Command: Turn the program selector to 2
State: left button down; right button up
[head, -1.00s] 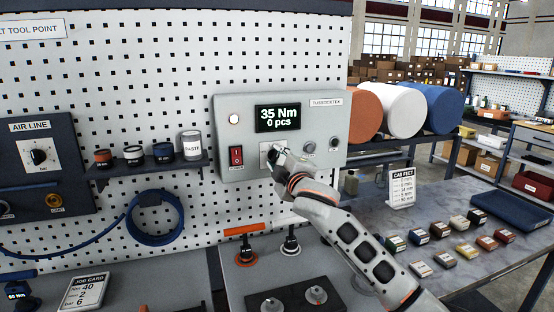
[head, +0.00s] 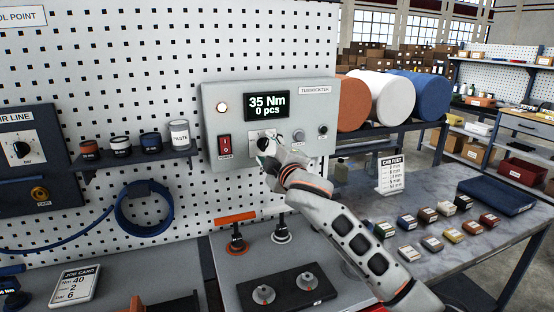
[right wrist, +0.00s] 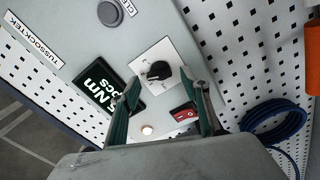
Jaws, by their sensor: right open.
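The program selector shows in the right wrist view as a black knob (right wrist: 158,70) on a white plate (right wrist: 150,58) of the grey controller panel (head: 212,165). Its pointer and marks are too small to read. In the head view my right gripper (head: 268,148) is at the panel and covers most of the knob. In the right wrist view my right gripper (right wrist: 160,90) is open, with one finger to each side of the knob and nothing held. I cannot tell whether the fingers touch it. My left gripper is not in view.
The display (head: 267,106) reads 35 Nm, 0 pcs. A red switch (head: 225,146) and lamp (head: 222,108) are left of the selector, a grey button (head: 298,136) to its right. A job card (head: 75,285) lies at lower left. Tools stand on the bench below.

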jog(key=v, duration=1)
jog(key=shift+s+d, duration=0.1)
jog(key=shift+s, duration=0.05)
